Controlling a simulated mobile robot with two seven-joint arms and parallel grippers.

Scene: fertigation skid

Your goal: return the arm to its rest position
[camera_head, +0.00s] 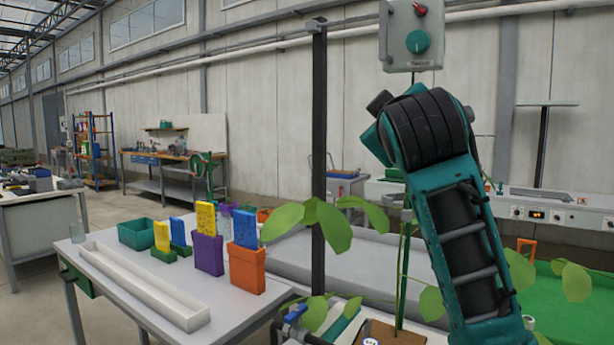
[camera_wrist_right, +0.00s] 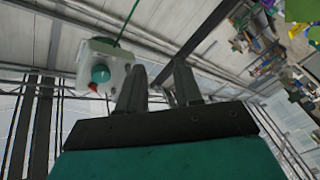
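My right arm, teal and black, rises from the lower right of the head view, with its wrist just below the grey control box (camera_head: 411,38). The box has a green knob (camera_head: 417,42) and a red switch (camera_head: 420,9). In the right wrist view my right gripper (camera_wrist_right: 162,82) shows two dark fingers with a clear gap and nothing between them. There the control box (camera_wrist_right: 106,58) is left of the fingers, apparently apart from them. In the head view the fingers are hidden behind the wrist. My left gripper is not in view.
A table at left holds a long white tray (camera_head: 189,320), a green bin (camera_head: 136,234), and purple and orange holders with sponge-like blocks. A dark post (camera_head: 319,150) stands left of my arm. Leafy plants (camera_head: 334,226) grow around the arm. A green surface (camera_head: 585,300) lies at right.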

